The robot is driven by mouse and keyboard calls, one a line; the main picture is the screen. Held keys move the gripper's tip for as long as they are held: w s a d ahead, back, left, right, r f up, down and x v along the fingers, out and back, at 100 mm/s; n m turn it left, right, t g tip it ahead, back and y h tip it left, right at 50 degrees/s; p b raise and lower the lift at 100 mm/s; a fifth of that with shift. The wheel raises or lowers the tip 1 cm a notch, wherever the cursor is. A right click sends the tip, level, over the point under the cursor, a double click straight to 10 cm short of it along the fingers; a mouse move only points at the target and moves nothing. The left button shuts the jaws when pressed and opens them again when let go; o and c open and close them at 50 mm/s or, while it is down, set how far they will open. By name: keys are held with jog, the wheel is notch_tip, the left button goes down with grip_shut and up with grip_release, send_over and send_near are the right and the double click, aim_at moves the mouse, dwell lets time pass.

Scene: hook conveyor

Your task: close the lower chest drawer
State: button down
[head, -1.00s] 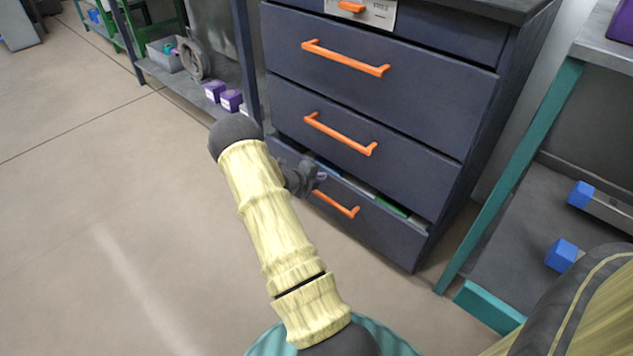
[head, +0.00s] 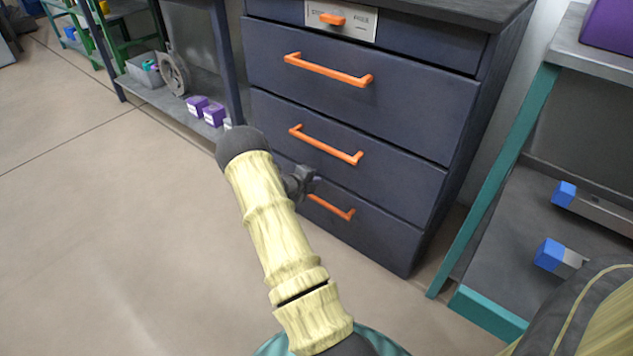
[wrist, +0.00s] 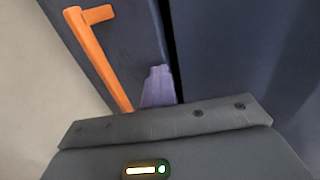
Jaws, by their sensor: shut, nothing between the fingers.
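The lower chest drawer (head: 375,232) is the bottom drawer of the dark blue chest. Its front now sits about flush with the drawers above, with only a thin dark seam along its top. Its orange handle (head: 332,207) is partly hidden behind my gripper. My gripper (head: 314,182) is shut and empty, at the upper left part of the lower drawer front. In the wrist view the drawer front (wrist: 125,50) and its orange handle (wrist: 98,55) show close up. A purple fingertip (wrist: 158,85) shows beside the handle, at or near the drawer front; contact is unclear.
The drawer above has an orange handle (head: 325,145) and is shut. A teal-framed bench (head: 490,190) with blue-ended items stands to the right. A shelf with purple boxes (head: 205,110) is on the left. The floor (head: 110,220) at left is clear.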

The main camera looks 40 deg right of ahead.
jog(key=shift+d+r, duration=0.2)
jog(key=shift+d, duration=0.15)
jog(key=a+f+p+v, duration=0.1)
jog(key=p+v, duration=0.4)
jog(key=v, duration=0.9)
jog(key=shift+f+p, duration=0.4)
jog(key=shift+f, duration=0.35)
jog(key=shift+a, duration=0.15)
